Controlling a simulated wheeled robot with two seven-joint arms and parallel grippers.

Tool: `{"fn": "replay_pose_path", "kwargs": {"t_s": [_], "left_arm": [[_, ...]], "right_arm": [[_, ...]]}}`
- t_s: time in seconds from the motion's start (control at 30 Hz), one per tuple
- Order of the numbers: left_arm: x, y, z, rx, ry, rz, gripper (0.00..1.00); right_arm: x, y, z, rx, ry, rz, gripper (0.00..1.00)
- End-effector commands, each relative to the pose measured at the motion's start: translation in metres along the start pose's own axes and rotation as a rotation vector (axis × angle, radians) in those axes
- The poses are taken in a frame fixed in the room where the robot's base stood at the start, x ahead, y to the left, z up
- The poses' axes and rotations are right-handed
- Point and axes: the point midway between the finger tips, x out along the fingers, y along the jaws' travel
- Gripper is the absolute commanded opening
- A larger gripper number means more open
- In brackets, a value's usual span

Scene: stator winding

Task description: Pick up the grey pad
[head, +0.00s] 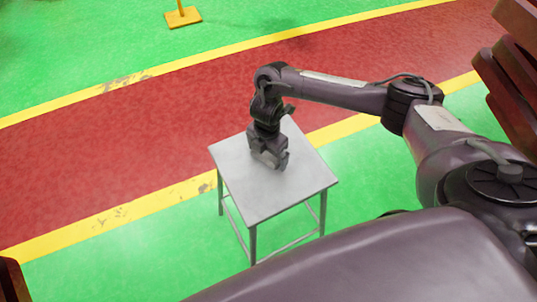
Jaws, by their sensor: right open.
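My right gripper (270,160) points down over the middle of a small light grey metal table (250,200). Its jaws are open and its fingertips are close to the table top; I cannot tell whether they touch it. I cannot make out a separate grey pad on the grey top; the gripper and wrist cover part of the surface. My left gripper is not in view.
The table stands on thin legs on a green floor (130,270), beside a red lane (120,150) with yellow edge lines. Reddish-brown slabs (510,70) are at the far right. A yellow post base (183,17) is at the back. The visible table top around the gripper looks bare.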

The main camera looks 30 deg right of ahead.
Motion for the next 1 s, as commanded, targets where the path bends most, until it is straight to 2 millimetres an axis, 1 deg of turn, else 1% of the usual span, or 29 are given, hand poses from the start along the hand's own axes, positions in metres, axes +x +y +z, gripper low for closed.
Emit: {"fn": "replay_pose_path", "kwargs": {"t_s": [0.17, 0.27, 0.43, 0.47, 0.77, 0.87, 1.0], "left_arm": [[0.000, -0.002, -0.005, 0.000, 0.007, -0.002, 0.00], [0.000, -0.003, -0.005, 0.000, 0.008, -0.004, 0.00], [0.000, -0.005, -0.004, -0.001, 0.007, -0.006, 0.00], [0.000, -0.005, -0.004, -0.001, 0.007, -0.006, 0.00], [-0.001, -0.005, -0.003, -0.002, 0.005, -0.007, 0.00], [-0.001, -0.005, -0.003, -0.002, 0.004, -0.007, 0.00], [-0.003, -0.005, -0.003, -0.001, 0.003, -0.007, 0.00]], "right_arm": [[0.000, 0.000, 0.000, 0.000, 0.000, 0.001, 1.00], [0.000, 0.000, 0.000, 0.000, 0.000, 0.001, 0.90], [0.000, 0.000, 0.000, 0.000, 0.000, 0.001, 0.67], [0.000, 0.000, 0.000, 0.000, 0.000, 0.001, 0.65], [-0.003, 0.001, 0.000, 0.000, 0.000, 0.002, 0.65], [-0.011, 0.001, 0.000, -0.002, 0.000, 0.002, 0.65], [-0.031, 0.001, 0.001, -0.001, 0.000, 0.005, 0.65]]}}
